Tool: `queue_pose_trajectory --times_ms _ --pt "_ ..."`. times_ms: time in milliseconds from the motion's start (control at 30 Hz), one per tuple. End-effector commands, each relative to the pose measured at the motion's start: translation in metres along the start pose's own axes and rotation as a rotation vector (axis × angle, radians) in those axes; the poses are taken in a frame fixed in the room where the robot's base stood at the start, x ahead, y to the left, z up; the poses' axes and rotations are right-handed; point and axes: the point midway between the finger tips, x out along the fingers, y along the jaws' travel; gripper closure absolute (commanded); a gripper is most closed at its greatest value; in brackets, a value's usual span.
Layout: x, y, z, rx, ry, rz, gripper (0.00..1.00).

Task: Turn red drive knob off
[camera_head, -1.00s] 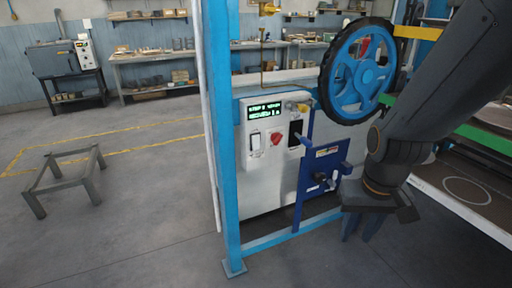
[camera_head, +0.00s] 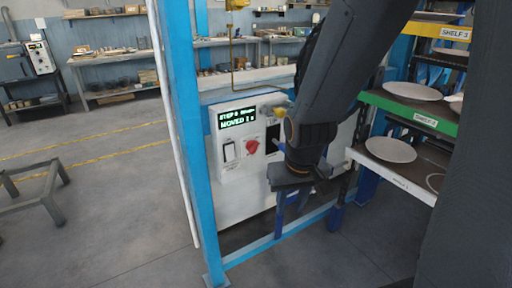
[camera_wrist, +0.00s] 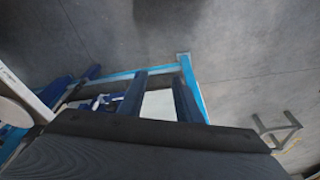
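The red drive knob (camera_head: 252,146) is on the front of the white control box (camera_head: 232,185), right of a white rocker switch (camera_head: 229,151) and below a green-lit display (camera_head: 238,117). My gripper (camera_head: 287,219) hangs pointing down in front of the box's right part, lower than the knob and right of it, apart from it. In the wrist view my gripper's two fingers (camera_wrist: 158,78) are spread with nothing between them. The knob cannot be made out in the wrist view. My arm hides the box's right side and most of the wheel.
A blue post (camera_head: 185,150) stands just left of the box, with a blue floor rail (camera_head: 262,244) at its foot. Shelves with plates (camera_head: 390,150) stand close on the right. Open floor and a low grey frame (camera_head: 35,190) lie left.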

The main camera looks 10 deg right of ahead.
Motion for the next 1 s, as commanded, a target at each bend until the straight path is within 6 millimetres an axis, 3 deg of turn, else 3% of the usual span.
queue_pose_trajectory --times_ms 300,500,700,1000 --pt "0.075 0.029 -0.135 0.148 0.452 -0.066 0.69" --pt "0.101 0.027 -0.199 0.242 0.742 -0.254 0.69" --pt "0.105 0.019 -0.228 0.341 0.971 -0.518 0.69" --pt "0.094 0.015 -0.230 0.426 1.123 -0.773 0.69"
